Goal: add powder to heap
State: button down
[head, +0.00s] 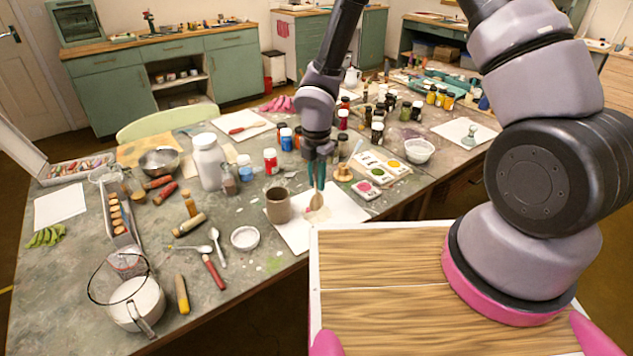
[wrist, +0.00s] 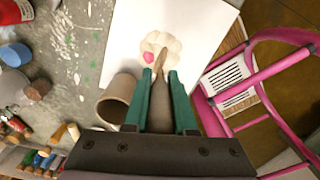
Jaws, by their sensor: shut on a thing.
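A pale cream heap (head: 318,214) lies on a white sheet of paper (head: 345,205) near the table's front edge. In the wrist view the heap (wrist: 166,42) has a lumpy outline and a small bright pink patch (wrist: 148,57) at one side. My gripper (head: 316,180), with green fingers, is above the paper, shut on a wooden scoop (head: 317,201). In the wrist view the scoop (wrist: 160,105) points from between the fingers to the heap and overlaps it. I cannot tell whether it touches the heap or carries powder.
A grey-brown cup (head: 277,206) stands close left of the heap, beside the paper. A small white dish (head: 245,238), a white bottle (head: 208,163) and several pigment jars stand farther left and behind. A palette of colours (head: 385,165) lies behind right.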

jog(key=shift+r, duration=3.05)
